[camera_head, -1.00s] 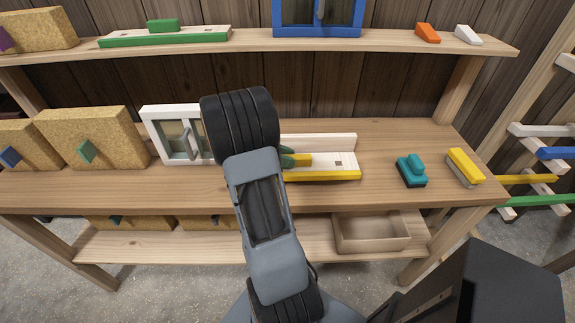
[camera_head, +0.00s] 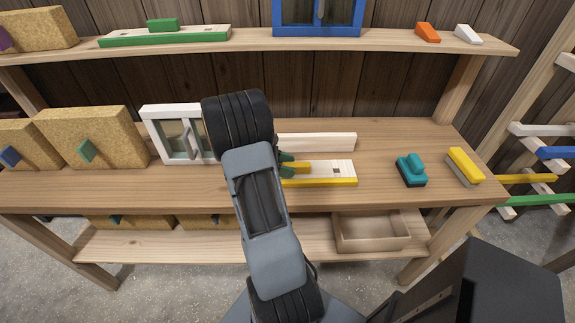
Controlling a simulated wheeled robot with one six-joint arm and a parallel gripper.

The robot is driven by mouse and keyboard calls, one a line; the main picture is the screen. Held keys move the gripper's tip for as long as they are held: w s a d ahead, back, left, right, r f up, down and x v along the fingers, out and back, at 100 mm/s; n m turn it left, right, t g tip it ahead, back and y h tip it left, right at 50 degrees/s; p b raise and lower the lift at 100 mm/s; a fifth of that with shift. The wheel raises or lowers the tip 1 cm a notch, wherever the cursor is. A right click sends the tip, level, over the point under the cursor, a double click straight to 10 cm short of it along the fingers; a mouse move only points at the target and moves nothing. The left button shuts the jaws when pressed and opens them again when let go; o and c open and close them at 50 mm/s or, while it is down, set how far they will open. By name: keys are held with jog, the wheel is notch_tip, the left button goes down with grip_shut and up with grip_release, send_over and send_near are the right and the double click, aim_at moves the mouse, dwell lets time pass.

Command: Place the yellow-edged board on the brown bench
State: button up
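The yellow-edged board (camera_head: 338,175) is pale, with a yellow front edge, a dark square mark and a yellow handle (camera_head: 300,167). It is at the middle of the brown bench (camera_head: 400,138), low over or on its top; I cannot tell whether it touches. My gripper (camera_head: 288,163) has green fingertips, which are at the handle and appear shut on it. My arm hides the left part of the board and most of the gripper.
A pale strip (camera_head: 318,141) lies behind the board. A small white-framed window (camera_head: 177,134) stands left of my arm. A teal block (camera_head: 411,171) and a yellow-topped brush (camera_head: 465,167) are to the right. A shelf (camera_head: 390,40) runs above; an open box (camera_head: 371,234) is below.

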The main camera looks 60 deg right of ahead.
jog(key=shift+o, duration=0.3)
jog(key=shift+r, duration=0.25)
jog(key=v, duration=0.7)
jog(key=shift+w+a, duration=0.2)
jog(key=shift+w, duration=0.05)
jog(key=s+a+r+m+t+y, duration=0.1)
jog(key=a+t, duration=0.3)
jog(key=a, duration=0.5)
jog(key=s+a+r+m+t+y, duration=0.1)
jog(key=a+r+m+t+y, duration=0.1)
jog(key=a, duration=0.8)
jog(key=a+r+m+t+y, duration=0.2)
jog(key=a+m+t+y, duration=0.2)
jog(key=a+t, duration=0.4)
jog(key=shift+s+a+y, duration=0.4)
jog(key=shift+a+y, duration=0.1)
jog(key=shift+a, duration=0.55)
jog(key=shift+r, duration=0.1)
jog(key=shift+r, duration=0.5)
